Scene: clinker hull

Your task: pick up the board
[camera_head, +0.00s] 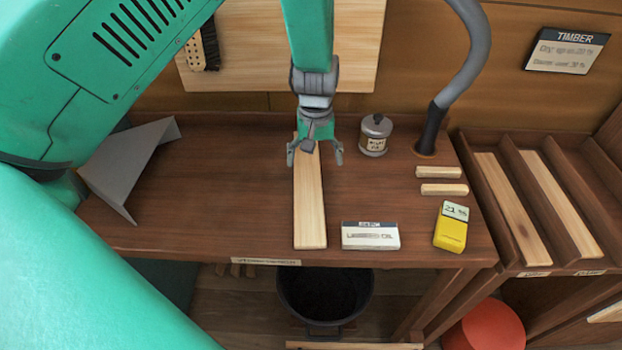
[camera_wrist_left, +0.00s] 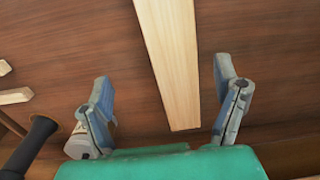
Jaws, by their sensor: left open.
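The board (camera_head: 310,205) is a long pale wooden plank lying flat on the brown bench, running from the front edge toward the back. My left gripper (camera_head: 315,158) is open over the board's far part, with one finger on each side of it. In the left wrist view, the board (camera_wrist_left: 170,60) enters from the top and ends between the open fingers of the gripper (camera_wrist_left: 166,108). The fingers look apart from the board; the height of the gap cannot be told. My right gripper is not in view.
A lidded tin (camera_head: 376,135) stands close right of the gripper. A white labelled box (camera_head: 370,236), a yellow meter (camera_head: 451,228) and two small wood blocks (camera_head: 443,189) lie to the right. A grey angled sheet (camera_head: 125,165) stands left. The bench's left middle is clear.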

